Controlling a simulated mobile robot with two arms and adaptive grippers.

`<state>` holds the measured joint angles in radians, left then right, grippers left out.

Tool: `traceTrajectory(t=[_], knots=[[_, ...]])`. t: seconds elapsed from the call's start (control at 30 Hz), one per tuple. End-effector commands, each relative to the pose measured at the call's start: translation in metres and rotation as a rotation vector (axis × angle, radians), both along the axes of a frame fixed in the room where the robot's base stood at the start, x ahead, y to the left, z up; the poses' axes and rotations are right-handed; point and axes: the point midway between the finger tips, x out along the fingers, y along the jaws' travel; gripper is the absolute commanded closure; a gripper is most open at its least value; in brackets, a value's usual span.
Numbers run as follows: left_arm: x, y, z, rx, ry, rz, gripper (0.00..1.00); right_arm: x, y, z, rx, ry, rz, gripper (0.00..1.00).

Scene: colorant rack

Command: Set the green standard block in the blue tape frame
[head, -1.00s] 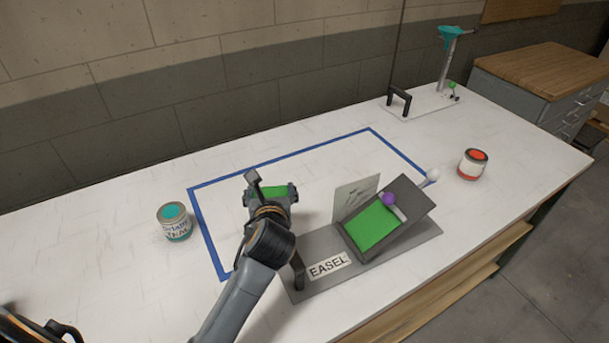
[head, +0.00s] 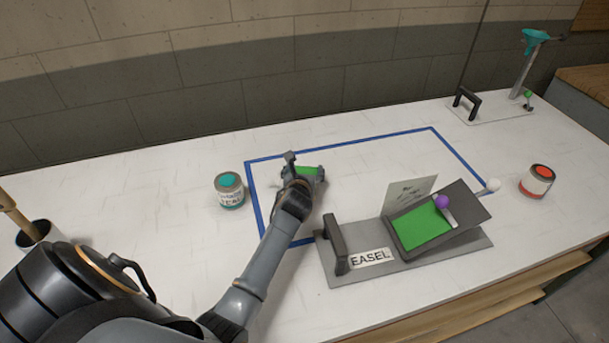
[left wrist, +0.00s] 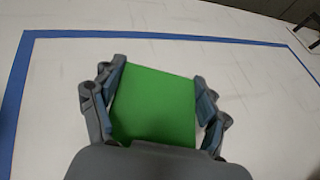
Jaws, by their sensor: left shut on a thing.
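The green standard block (head: 309,170) is mostly hidden behind my left gripper (head: 305,174) in the head view. In the left wrist view the block (left wrist: 155,105) shows as a green slab between the two fingers of my left gripper (left wrist: 157,100), which is shut on it. The blue tape frame (head: 345,145) is a large outline on the white table. The block is over the inside of the frame, near its left side. I cannot tell whether it touches the table. In the left wrist view the tape (left wrist: 150,36) runs beyond and to the left of the block. My right gripper is not in view.
The grey easel (head: 465,250), with a green panel and purple knob, overlaps the frame's front right area. A teal-topped can (head: 230,198) stands left of the frame, an orange-topped can (head: 537,182) at right. A handled stand (head: 490,112) is at the back right.

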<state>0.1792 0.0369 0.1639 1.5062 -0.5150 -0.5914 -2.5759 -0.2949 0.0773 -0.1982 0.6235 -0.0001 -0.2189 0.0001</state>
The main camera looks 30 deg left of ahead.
Motion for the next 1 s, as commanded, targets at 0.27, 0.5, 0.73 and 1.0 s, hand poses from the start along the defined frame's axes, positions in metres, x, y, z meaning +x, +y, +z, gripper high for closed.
traceTrajectory(t=[0.27, 0.5, 0.73, 1.0], knots=[[0.0, -0.002, -0.019, 0.0, 0.0, -0.003, 0.59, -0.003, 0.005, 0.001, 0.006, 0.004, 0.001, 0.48], [0.0, -0.001, -0.022, 0.001, 0.001, -0.003, 0.59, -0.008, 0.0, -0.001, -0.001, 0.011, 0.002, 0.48], [-0.001, -0.002, -0.022, 0.0, 0.001, -0.002, 0.03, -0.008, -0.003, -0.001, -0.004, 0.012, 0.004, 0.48], [0.0, -0.002, -0.021, 0.0, 0.001, -0.002, 0.03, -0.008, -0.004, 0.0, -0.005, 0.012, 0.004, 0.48]])
